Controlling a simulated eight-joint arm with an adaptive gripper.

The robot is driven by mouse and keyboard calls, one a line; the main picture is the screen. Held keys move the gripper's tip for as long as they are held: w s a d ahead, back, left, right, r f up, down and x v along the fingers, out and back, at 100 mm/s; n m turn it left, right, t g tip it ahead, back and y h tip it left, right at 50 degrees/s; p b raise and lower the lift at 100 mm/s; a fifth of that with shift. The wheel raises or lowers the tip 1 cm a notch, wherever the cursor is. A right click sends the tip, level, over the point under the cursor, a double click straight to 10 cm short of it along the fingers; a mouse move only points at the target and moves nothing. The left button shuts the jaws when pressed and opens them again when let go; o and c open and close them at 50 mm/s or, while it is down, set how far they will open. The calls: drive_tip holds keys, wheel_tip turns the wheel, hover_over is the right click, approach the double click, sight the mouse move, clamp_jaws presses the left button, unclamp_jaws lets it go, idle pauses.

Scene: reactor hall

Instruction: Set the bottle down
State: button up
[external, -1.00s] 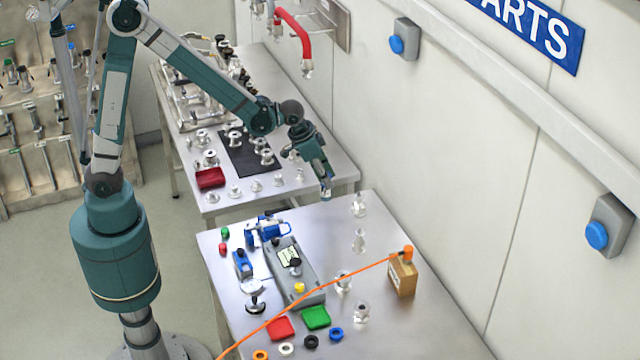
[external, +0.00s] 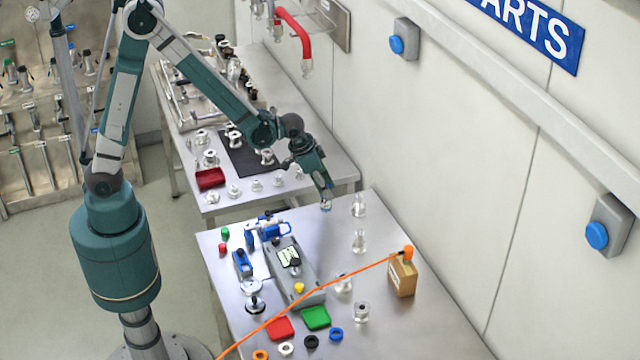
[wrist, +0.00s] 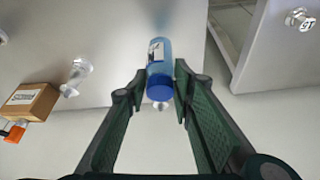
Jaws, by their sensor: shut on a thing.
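The bottle (wrist: 160,60) is translucent blue with a white and dark label and a darker blue cap. In the wrist view it sits between my fingertips, cap end toward the camera. My gripper (wrist: 158,88) is shut on it. In the external view my gripper (external: 326,204) points down at the far edge of the near steel table (external: 425,325). The bottle shows there only as a small pale bit at the fingertips. I cannot tell whether its base touches the table.
Clear glass pieces (external: 359,241) stand right of my gripper. A cardboard box (external: 402,279) with an orange top has an orange line (external: 345,276) running from it across the table. A grey device (external: 296,270) and red and green pads (external: 316,317) lie nearer. A second table (external: 320,177) stands behind.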

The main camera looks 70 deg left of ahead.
drive_tip(key=shift+f, duration=1.65)
drive_tip(key=shift+f, duration=0.2)
drive_tip(key=o, duration=0.9)
drive_tip(key=shift+r, duration=0.3)
drive_tip(key=shift+v, duration=5.9)
drive_tip(key=shift+a+r, duration=0.1)
drive_tip(key=shift+r, duration=0.05)
